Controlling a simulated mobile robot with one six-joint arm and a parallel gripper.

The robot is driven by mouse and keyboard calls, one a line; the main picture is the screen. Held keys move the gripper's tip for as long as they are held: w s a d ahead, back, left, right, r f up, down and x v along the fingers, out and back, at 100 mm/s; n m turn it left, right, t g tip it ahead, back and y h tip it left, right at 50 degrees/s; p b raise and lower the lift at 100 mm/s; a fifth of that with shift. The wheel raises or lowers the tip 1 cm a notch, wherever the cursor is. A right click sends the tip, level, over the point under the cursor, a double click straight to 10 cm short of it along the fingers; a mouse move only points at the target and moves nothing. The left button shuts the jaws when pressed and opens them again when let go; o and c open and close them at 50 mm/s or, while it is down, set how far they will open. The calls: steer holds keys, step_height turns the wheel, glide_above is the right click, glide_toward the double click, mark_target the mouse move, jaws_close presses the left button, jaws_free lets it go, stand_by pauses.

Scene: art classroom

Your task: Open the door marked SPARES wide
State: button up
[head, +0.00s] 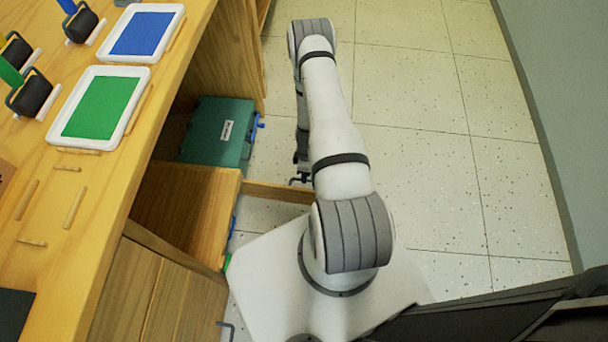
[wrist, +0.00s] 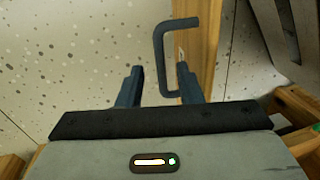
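A wooden door (head: 278,192) stands out from the low cabinet at the left, seen nearly edge-on from above, so it is partly open. Its edge (wrist: 200,45) also shows in the wrist view. A dark bar handle (wrist: 160,55) is fixed to it. No SPARES marking can be read. My gripper (wrist: 158,72) is open. In the wrist view the handle's bar appears between the two fingers, with a gap on each side. Whether it is fully between them in depth cannot be told. In the head view my arm mostly hides the gripper.
A teal case (head: 208,135) with a white label and blue fittings is at the cabinet, beyond the door. The wooden counter (head: 130,135) above holds a green tray (head: 100,106) and a blue tray (head: 143,32). Tiled floor (head: 430,130) is clear to the right, up to a wall.

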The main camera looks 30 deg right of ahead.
steer(key=r, duration=0.2)
steer(key=r+p, duration=0.1)
steer(key=r, duration=0.1)
steer(key=w+r, duration=0.1)
steer(key=r, duration=0.1)
steer(key=shift+d, duration=0.3)
